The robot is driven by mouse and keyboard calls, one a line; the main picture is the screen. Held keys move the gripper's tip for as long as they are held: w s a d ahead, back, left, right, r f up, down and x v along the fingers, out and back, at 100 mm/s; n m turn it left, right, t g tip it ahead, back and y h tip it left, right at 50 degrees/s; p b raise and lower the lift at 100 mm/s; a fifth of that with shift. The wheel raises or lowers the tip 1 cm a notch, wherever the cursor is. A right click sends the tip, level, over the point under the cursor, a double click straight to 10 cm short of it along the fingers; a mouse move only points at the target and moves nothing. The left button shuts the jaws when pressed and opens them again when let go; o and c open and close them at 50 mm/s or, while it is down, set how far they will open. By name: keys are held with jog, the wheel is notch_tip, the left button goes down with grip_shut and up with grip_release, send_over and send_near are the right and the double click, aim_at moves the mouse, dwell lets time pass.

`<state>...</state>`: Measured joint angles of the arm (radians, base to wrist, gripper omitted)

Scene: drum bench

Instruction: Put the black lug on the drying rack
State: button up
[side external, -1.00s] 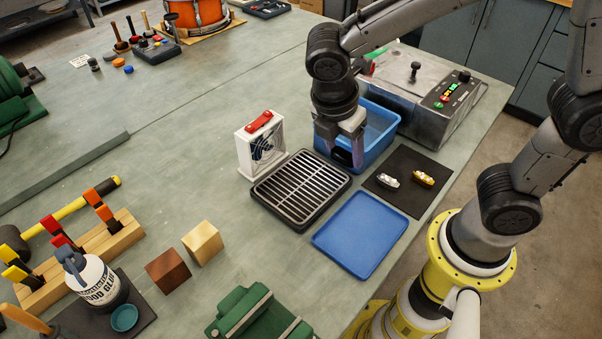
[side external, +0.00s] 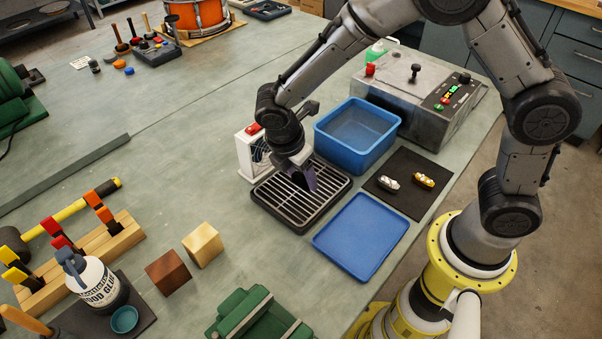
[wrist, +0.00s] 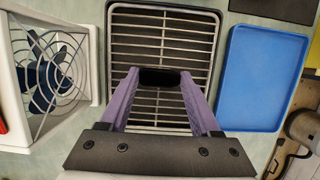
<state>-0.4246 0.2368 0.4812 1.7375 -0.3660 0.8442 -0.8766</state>
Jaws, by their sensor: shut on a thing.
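The drying rack (side external: 284,204) is a dark tray with a metal grille on the bench, and it fills the middle of the wrist view (wrist: 163,41). My gripper (side external: 311,181) is above the rack, toward its far side. In the wrist view, its purple fingers (wrist: 160,84) are shut on the black lug (wrist: 160,76), a small dark piece between the fingertips with the grille behind it. The lug cannot be made out in the side view. I cannot tell whether it touches the bars.
A white fan (side external: 247,155) stands close by the rack's far left side. A blue bin (side external: 351,155) is behind it, and a blue tray (side external: 360,236) lies to its right. A dark mat (side external: 409,203) holds a silver and a yellow part.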

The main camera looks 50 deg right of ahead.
jog(key=shift+f, duration=0.15)
jog(key=o, duration=1.4)
jog(key=shift+c, duration=0.2)
jog(key=v, duration=1.2)
jog(key=shift+r, duration=0.25)
jog(key=s+d+r+m+t+y, duration=0.2)
jog(key=s+d+r+m, duration=0.5)
jog(key=s+d+m, duration=0.15)
jog(key=s+d+m+t+y, duration=0.1)
jog(key=s+d+m+t, duration=0.2)
jog(key=s+m, duration=0.6)
jog(key=shift+s+d+t, duration=0.3)
jog(key=shift+s+d, duration=0.55)
jog(key=shift+s, duration=0.1)
